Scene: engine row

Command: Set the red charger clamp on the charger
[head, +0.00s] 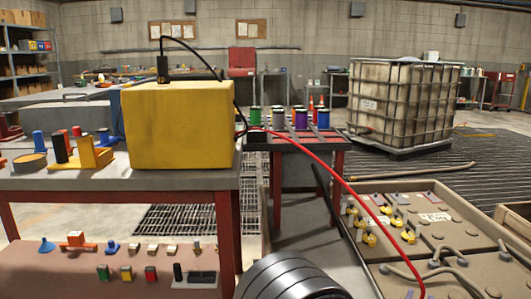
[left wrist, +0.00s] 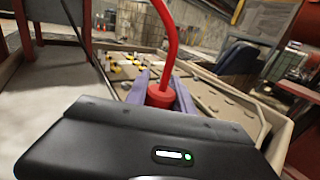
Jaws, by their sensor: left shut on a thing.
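The charger (head: 180,125) is a yellow box on the workbench at the left of the head view. A black clamp (head: 163,68) stands upright on its top, with a black cable looping off it. A red cable (head: 335,170) runs from beside the charger down to the lower right edge of the head view. In the left wrist view my left gripper (left wrist: 160,88) is shut on the red charger clamp (left wrist: 159,95), whose red cable rises from it. The clamp's lower part is hidden behind the gripper body. The clamp is away from the charger. My right gripper is in neither view.
The workbench (head: 200,182) also holds small coloured parts left of the charger. Coloured spools stand on a low table (head: 330,143) behind it. A tan battery tray (head: 470,240) with yellow-capped parts fills the lower right. A caged tank (head: 405,100) stands behind.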

